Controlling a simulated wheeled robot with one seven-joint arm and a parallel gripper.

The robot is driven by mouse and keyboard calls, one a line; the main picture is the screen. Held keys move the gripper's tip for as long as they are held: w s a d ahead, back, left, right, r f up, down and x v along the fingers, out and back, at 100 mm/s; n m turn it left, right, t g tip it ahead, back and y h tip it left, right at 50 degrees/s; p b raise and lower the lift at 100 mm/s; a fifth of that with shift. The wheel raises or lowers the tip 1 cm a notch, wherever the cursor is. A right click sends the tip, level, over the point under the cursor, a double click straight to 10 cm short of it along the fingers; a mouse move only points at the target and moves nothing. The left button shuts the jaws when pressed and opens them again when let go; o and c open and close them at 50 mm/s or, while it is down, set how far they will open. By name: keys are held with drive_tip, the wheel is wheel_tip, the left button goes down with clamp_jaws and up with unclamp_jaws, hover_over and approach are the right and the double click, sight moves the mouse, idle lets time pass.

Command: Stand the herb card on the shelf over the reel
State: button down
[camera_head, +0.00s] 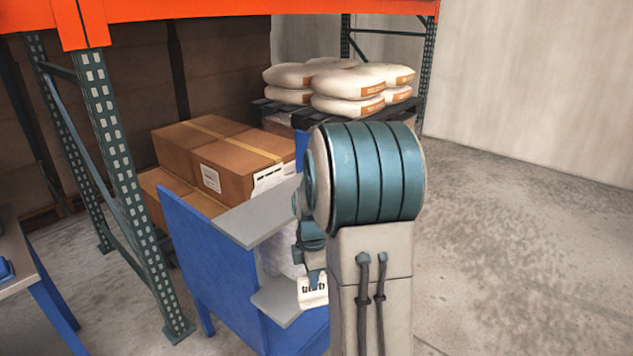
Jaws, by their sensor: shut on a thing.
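The herb card (313,292), a small white card with dark lettering, shows beside my arm's big teal-banded joint. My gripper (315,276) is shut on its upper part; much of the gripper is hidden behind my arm. The card is in front of the blue stand's lower grey board (277,304); I cannot tell whether it touches it. The reel (274,243), a whitish roll, sits in the stand, partly hidden by the arm. The grey shelf (252,219) is above the reel, higher than the card, and its visible part is bare.
The blue side panel (215,265) closes the stand's left. Brown boxes (215,160) and a pallet of white sacks (340,82) are behind it. A green rack upright (125,190) stands left, near a table edge (25,265). The floor (510,230) at right is clear.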

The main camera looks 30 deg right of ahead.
drive_tip(key=w+a+f+m, duration=0.3)
drive_tip(key=w+a+m, duration=0.1)
drive_tip(key=a+m, duration=0.3)
drive_tip(key=w+a+f+m, duration=0.3)
drive_tip(key=a+f+m, duration=0.1)
drive_tip(key=a+m, duration=0.4)
drive_tip(key=shift+w+a+f, duration=0.15)
drive_tip(key=shift+w+a, duration=0.1)
drive_tip(key=shift+w, duration=0.15)
